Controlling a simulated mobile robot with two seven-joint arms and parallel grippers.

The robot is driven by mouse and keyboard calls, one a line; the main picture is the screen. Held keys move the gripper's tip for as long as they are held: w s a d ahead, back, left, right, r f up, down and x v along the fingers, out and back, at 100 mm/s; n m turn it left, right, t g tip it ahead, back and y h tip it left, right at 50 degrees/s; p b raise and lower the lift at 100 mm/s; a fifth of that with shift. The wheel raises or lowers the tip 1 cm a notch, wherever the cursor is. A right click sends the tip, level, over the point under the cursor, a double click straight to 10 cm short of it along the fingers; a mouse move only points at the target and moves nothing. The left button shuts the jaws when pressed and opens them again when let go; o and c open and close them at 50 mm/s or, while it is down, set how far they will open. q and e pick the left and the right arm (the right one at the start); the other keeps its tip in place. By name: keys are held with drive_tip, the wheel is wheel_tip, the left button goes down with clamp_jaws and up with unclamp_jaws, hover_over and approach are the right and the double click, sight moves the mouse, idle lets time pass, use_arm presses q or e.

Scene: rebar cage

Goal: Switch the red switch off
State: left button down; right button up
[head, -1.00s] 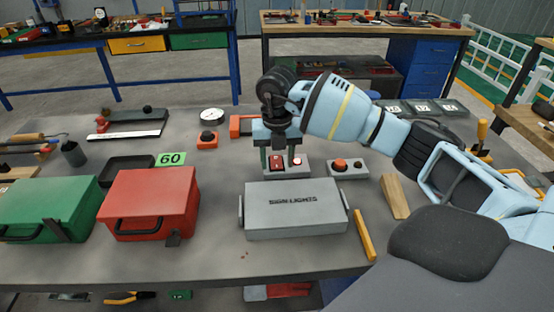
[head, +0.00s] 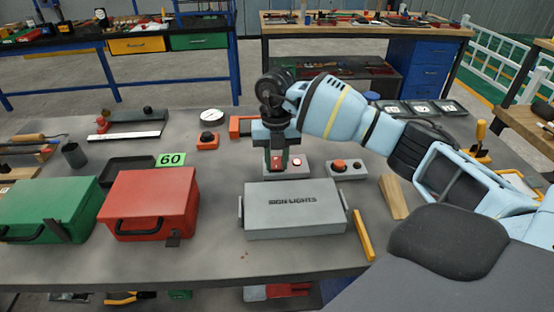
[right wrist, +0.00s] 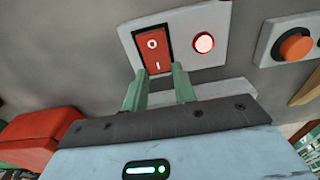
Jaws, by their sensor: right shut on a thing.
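The red switch (right wrist: 153,48) is a rocker marked O and I on a light grey switch box (right wrist: 185,72). In the right wrist view a round red lamp (right wrist: 204,42) beside it glows. In the head view the switch (head: 278,161) is partly hidden behind the fingers of my right gripper (head: 276,166). The right wrist view shows its green fingertips (right wrist: 160,82) at the I end of the rocker, one at each side. They are shut on the switch. My left gripper is not in view.
A grey box lettered SIGN LIGHTS (head: 293,220) stands just in front of the switch box. A control box with an orange button (head: 339,164) is to its right. A red case (head: 150,195) and a green case (head: 45,205) stand at the left.

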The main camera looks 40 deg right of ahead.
sight(276, 161)
drive_tip(key=shift+w+d+r+g+y, duration=0.2)
drive_tip(key=shift+g+y, duration=0.3)
drive_tip(key=shift+g, duration=0.4)
drive_tip(key=o, duration=1)
drive_tip(key=v, duration=0.7)
drive_tip(key=shift+w+r, duration=0.15)
drive_tip(key=shift+r, duration=0.2)
drive_tip(key=shift+f, duration=0.1)
